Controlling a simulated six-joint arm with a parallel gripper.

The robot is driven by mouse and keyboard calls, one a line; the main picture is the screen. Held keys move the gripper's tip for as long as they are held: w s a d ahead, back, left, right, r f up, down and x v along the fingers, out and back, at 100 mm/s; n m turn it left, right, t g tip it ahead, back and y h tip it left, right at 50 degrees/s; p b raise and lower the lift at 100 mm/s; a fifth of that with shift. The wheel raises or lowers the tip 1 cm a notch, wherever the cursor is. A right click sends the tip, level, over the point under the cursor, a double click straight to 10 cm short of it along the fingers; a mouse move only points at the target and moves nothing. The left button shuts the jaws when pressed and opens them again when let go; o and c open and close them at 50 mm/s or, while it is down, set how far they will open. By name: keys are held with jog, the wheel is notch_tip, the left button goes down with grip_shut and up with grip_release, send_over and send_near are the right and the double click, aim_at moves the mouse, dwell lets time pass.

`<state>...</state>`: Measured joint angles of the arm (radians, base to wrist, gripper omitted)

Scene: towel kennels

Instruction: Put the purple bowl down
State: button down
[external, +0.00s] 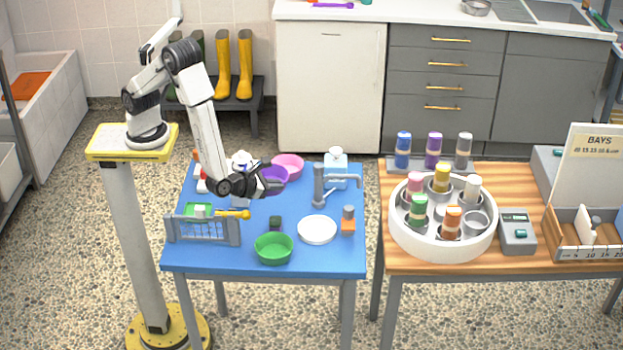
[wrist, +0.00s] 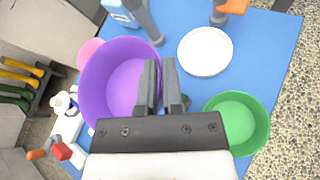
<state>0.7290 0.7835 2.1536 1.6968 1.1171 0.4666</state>
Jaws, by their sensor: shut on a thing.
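The purple bowl (external: 273,174) is held at my gripper (external: 275,186) over the back left part of the blue table. In the wrist view the purple bowl (wrist: 112,73) shows large and close, its open top facing the camera. My gripper (wrist: 159,67) is shut on the bowl's right wall, with one finger inside the rim and one outside. In the external view my gripper hides part of the bowl. I cannot tell how far the bowl's base is from the table.
A pink bowl (external: 288,164) stands close behind the purple bowl. A green bowl (external: 273,248), a white plate (external: 317,230), a grey tap (external: 320,185) and a white-and-blue bottle (external: 336,166) are also on the blue table (external: 210,258). A rack (external: 203,230) stands at the front left.

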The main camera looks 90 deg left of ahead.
jog(key=w+d+f, duration=0.2)
jog(key=w+f, duration=0.2)
jog(key=w, duration=0.4)
send_over(323, 240)
jog(key=s, duration=0.1)
jog(key=f, duration=0.4)
jog(key=shift+s+a, duration=0.2)
jog(key=shift+a, duration=0.05)
jog(key=shift+w+d+f, duration=0.15)
jog(key=shift+w+f, duration=0.4)
jog(key=shift+f, duration=0.05)
jog(key=shift+w+f, duration=0.25)
jog(key=shift+f, duration=0.3)
jog(key=shift+d+f, duration=0.1)
jog(key=shift+f, duration=1.2)
jog(key=shift+f, duration=0.15)
jog(key=c, duration=0.8)
grip_release()
